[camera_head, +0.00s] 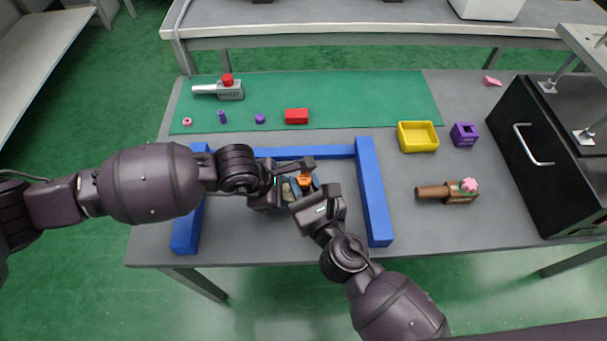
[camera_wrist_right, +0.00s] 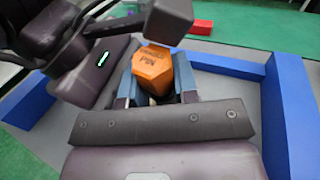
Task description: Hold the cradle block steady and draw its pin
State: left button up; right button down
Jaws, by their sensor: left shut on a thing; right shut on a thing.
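The orange pin (camera_head: 305,181) stands between both grippers, inside the blue frame. In the right wrist view the pin (camera_wrist_right: 152,70) shows a faceted top lettered "PIN". My right gripper (camera_wrist_right: 157,82) is shut on the pin, one blue-grey finger on each side. The cradle block (camera_head: 288,191) is mostly hidden by the grippers; only a small pale patch shows beside the pin. My left gripper (camera_head: 285,184) comes in from the left, shut on the block; its fingertips are largely hidden. Whether the pin has risen in the block cannot be told.
Blue bars (camera_head: 373,195) border the work spot at left, back and right. A green mat (camera_head: 345,92) behind bears a red block (camera_head: 297,116) and small parts. A yellow tray (camera_head: 418,149), a purple block (camera_head: 464,134) and a brown fixture (camera_head: 459,199) stand at right. A black cabinet (camera_head: 535,190) is beyond.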

pick_arm(q)
jog(key=shift+a+f, duration=0.35)
jog(key=shift+a, duration=0.05)
pick_arm(e)
jog(key=shift+w+r, duration=0.1)
jog(key=shift+r, duration=0.9)
pick_arm(q)
jog(key=shift+s, duration=0.1)
pick_arm(e)
jog(key=shift+a+f, duration=0.3)
jog(key=shift+f, duration=0.1)
pick_arm(q)
jog(key=shift+s+d+r, duration=0.1)
jog(key=shift+d, duration=0.2)
pick_arm(e)
jog(key=shift+a+f, duration=0.1)
jog(key=shift+f, duration=0.05)
jog(key=c, duration=1)
grip_release()
pick_arm(q)
jog(key=shift+r, duration=0.1)
pick_arm(e)
jog(key=shift+o, duration=1)
jog(key=shift+f, duration=0.15)
pick_arm(q)
jog(key=shift+w+r, duration=0.1)
jog(key=shift+w, duration=0.1)
pick_arm(e)
jog(key=shift+f, duration=0.1)
